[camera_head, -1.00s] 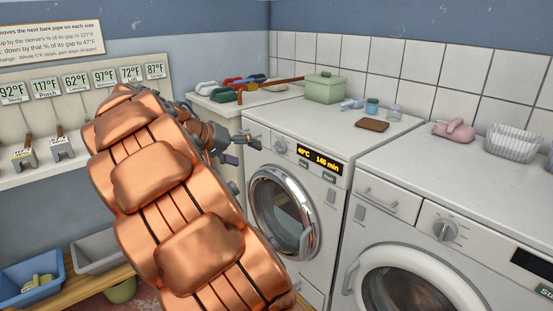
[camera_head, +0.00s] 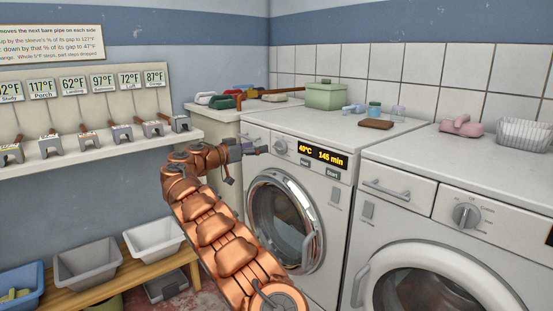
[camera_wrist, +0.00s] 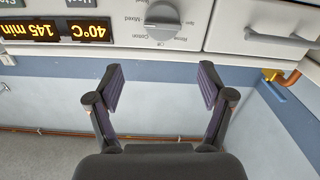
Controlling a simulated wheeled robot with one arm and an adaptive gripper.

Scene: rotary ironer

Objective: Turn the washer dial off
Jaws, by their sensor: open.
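The washer (camera_head: 325,205) has a round door and a lit display reading 40°C and 145 min. Its dial (camera_head: 279,147) is a grey knob left of the display. In the wrist view, which is upside down, the dial (camera_wrist: 162,20) is at the top centre, with printed labels around it; Mixed and Cotton can be read. My gripper (camera_head: 262,149) is close in front of the dial in the head view. In the wrist view my gripper (camera_wrist: 162,82) is open and empty, its fingers apart and lined up below the dial, not touching it. Which label the dial points at is unclear.
A second machine (camera_head: 440,240) with its own dial (camera_head: 466,215) stands at right. A green box (camera_head: 325,96), brown block (camera_head: 376,124) and small jars rest on the washer top. Grey bins (camera_head: 88,262) and a shelf (camera_head: 100,146) with labelled levers are at left.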

